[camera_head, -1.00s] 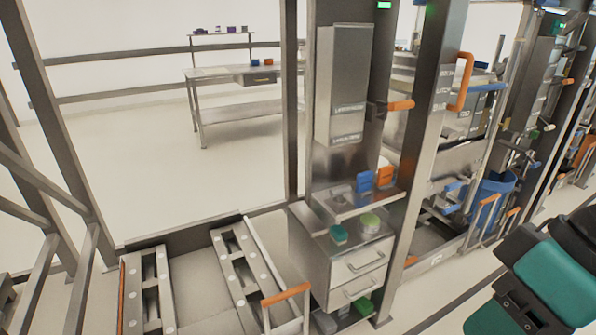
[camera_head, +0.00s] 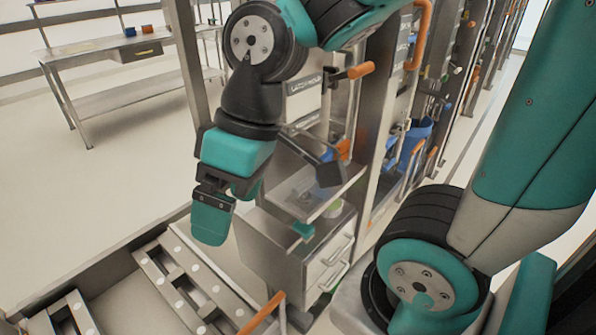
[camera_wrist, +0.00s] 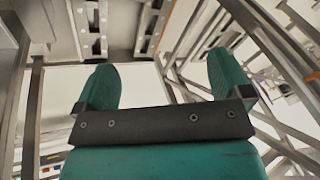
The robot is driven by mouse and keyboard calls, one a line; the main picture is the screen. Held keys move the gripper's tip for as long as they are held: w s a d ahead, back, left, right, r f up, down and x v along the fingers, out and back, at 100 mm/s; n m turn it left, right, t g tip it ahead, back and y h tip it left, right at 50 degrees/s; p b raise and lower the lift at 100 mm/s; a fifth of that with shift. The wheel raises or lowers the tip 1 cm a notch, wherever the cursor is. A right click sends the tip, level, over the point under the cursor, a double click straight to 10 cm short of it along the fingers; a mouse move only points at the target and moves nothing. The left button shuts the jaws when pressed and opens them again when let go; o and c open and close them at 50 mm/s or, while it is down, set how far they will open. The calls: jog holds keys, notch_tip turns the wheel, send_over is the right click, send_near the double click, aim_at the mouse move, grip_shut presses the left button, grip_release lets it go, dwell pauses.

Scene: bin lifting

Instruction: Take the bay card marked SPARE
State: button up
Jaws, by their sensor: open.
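My gripper (camera_head: 212,222) hangs from the teal and black arm in front of the drawer unit, above the roller rails. In the wrist view its two teal fingers (camera_wrist: 160,78) stand wide apart with nothing between them. No card that I can read as SPARE shows in either view. The steel panel with small printed labels (camera_head: 305,84) is partly hidden by my arm, and one label seems to begin with LATCH.
A steel drawer unit (camera_head: 326,262) stands right of my gripper, with a shelf (camera_head: 325,203) above it. Roller rails (camera_head: 182,280) lie below. An orange-tipped lever (camera_head: 360,70) sticks out by a post. A blue bin (camera_head: 412,137) is farther right. Open floor (camera_head: 120,180) lies left.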

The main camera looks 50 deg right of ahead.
aim_at(325, 156)
jog(key=w+d+f+m+t+b, duration=0.1)
jog(key=w+d+f+b, duration=0.15)
jog(key=d, duration=0.45)
jog(key=w+d+f+m+t+h+b, duration=0.1)
jog(key=w+d+f+b, duration=0.1)
jog(key=w+d+f, duration=0.35)
jog(key=w+d+f+m+t+b, duration=0.1)
jog(key=w+d+f+b, duration=0.1)
jog(key=d, duration=0.6)
jog(key=s+d+f+m+h+b, duration=0.1)
jog(key=s+d+f+b, duration=0.2)
jog(key=d, duration=0.7)
jog(key=s+d+f+m+h+b, duration=0.15)
jog(key=d+f, duration=0.35)
jog(key=d, duration=0.5)
jog(key=shift+t, duration=0.4)
jog(key=w, duration=0.7)
jog(key=w+a+p, duration=0.1)
jog(key=w, duration=0.2)
jog(key=shift+w+r, duration=0.1)
jog(key=shift+w, duration=0.3)
jog(key=shift+f, duration=0.6)
